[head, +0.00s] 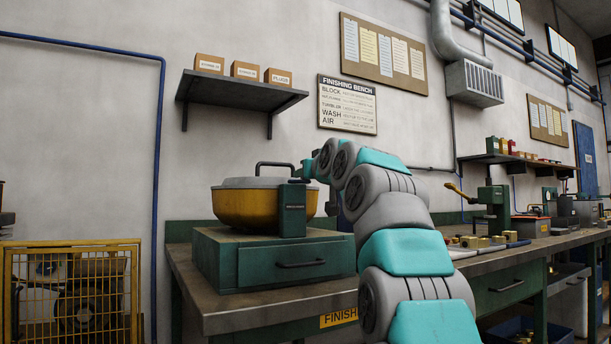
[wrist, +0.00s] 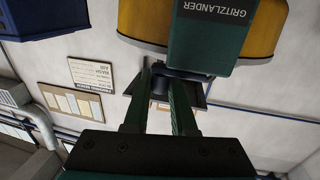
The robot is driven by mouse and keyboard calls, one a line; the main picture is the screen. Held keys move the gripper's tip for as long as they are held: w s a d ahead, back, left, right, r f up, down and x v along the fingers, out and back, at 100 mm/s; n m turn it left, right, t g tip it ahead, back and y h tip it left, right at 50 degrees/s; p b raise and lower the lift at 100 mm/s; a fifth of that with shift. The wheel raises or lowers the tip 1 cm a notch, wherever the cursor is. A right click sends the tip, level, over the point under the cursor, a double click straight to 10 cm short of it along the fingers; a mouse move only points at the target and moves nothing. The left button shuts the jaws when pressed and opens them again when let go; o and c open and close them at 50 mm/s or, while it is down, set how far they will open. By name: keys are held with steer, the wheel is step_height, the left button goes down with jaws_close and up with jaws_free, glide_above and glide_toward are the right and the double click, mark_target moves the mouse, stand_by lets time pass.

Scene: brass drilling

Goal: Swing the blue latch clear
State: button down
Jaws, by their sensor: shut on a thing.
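The tumbler has a yellow bowl (head: 232,207) with a grey lid (head: 255,183) and a dark handle on top. A green housing (head: 291,209) stands at its front; in the wrist view the housing (wrist: 212,35) is lettered GRITZLANDER. My gripper (wrist: 160,78) is at the housing's top edge, its fingers around a small dark bluish piece (wrist: 160,86), which looks like the blue latch. Little of it shows between the fingers, so its angle is unclear. In the head view my gripper (head: 307,169) is small, at the right of the lid, and the latch cannot be made out.
The tumbler stands on a green drawer base (head: 220,262) on the bench (head: 232,312). A wall shelf (head: 240,93) with small boxes is above it. A blue bin (wrist: 18,20) shows in the wrist view. A yellow mesh cage (head: 72,295) stands at left.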

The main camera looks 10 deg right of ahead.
steer(key=c, duration=0.7)
jaws_free()
steer(key=shift+c, duration=0.2)
steer(key=shift+s, duration=0.15)
steer(key=s+d+b, duration=0.1)
steer(key=s, duration=0.6)
steer(key=shift+s, duration=0.25)
steer(key=shift+d, duration=0.1)
